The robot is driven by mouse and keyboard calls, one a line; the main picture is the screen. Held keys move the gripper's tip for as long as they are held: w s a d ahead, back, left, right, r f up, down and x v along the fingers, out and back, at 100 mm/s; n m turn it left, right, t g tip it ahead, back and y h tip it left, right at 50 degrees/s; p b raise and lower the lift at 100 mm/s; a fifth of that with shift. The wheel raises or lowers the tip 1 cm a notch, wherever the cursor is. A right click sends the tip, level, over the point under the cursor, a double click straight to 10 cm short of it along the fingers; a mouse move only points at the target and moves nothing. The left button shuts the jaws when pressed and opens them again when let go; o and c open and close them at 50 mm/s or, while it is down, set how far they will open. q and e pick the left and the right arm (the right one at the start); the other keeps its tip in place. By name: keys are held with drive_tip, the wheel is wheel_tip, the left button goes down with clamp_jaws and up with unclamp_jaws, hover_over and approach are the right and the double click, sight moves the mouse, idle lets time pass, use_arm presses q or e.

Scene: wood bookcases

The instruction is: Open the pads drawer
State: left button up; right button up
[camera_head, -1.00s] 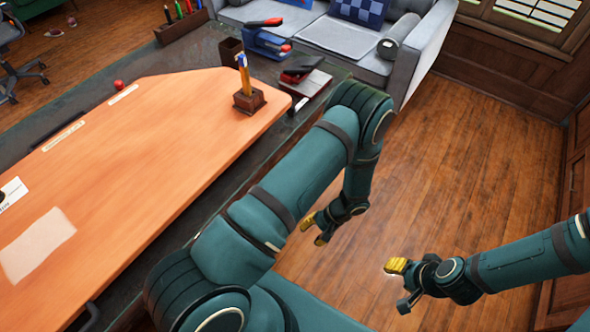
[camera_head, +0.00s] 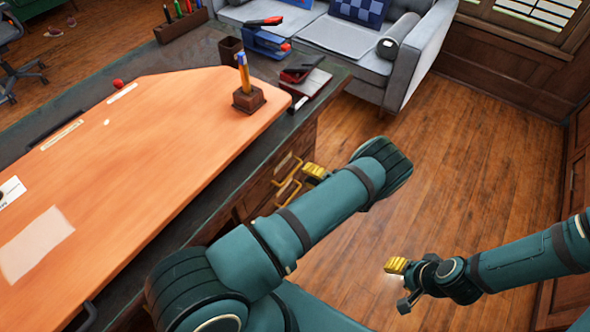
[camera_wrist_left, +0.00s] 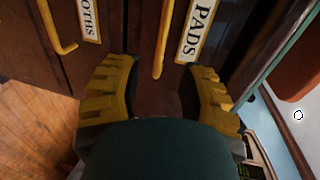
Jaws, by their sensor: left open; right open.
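The pads drawer shows in the left wrist view by its white label reading PADS (camera_wrist_left: 197,28) and its yellow handle (camera_wrist_left: 162,42). In the head view, drawer handles (camera_head: 287,165) show on the desk's end, partly beside my left gripper (camera_head: 314,170). In the left wrist view my left gripper (camera_wrist_left: 160,92) is open and empty. Its yellow fingers stand on either side of the handle's near end, and I cannot tell whether they touch it. My right gripper (camera_head: 399,285) is open and empty over the floor, away from the desk.
A second drawer has a label ending in OTHS (camera_wrist_left: 89,18) and its own yellow handle (camera_wrist_left: 56,30). The desk (camera_head: 150,150) holds a pen stand (camera_head: 248,98) near its corner. A grey sofa (camera_head: 365,60) stands behind. The wood floor (camera_head: 480,160) is clear on the right.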

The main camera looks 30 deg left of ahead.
sight(295, 169)
use_arm(q)
drive_tip(key=x, duration=0.5)
drive_tip(key=shift+a+f, duration=0.1)
drive_tip(key=shift+a, duration=0.3)
clamp_jaws()
